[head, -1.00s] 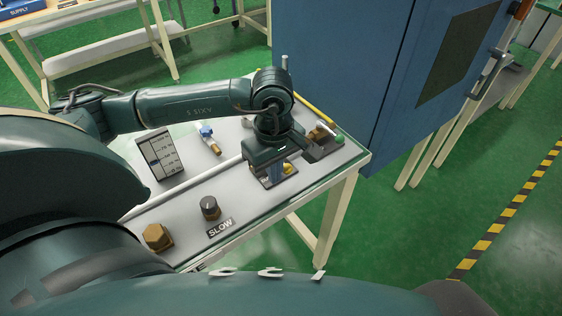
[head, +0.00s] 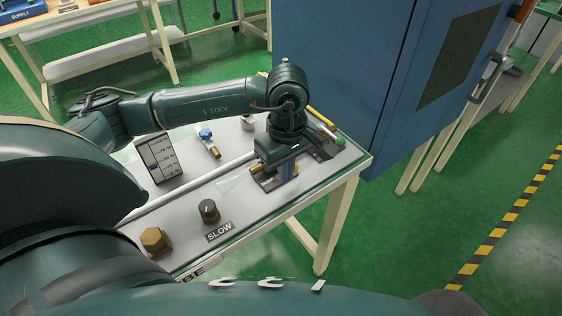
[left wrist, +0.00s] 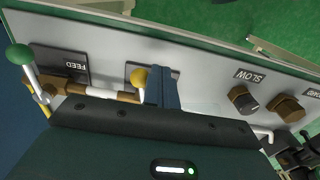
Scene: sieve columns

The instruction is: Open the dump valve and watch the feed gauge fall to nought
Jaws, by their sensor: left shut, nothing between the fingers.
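A lever valve with a yellow ball handle (left wrist: 138,77) stands on a dark plate on the bench; its label is hidden. My left gripper (head: 288,172) is shut and empty over this valve. In the left wrist view its blue fingers (left wrist: 161,90) are together beside the yellow ball; I cannot tell whether they touch. In the head view a brass part of the valve (head: 258,168) shows left of the fingers. A white gauge (head: 160,158) stands further left, with a small blue mark low on its scale. The valve marked FEED has a green ball handle (left wrist: 19,54). My right gripper is out of view.
A black SLOW knob (head: 208,211) and a brass hex fitting (head: 154,241) sit near the bench's front edge. A blue-handled valve (head: 206,133) is behind. A tall blue cabinet (head: 335,70) stands close behind the bench's right end. Green floor is clear to the right.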

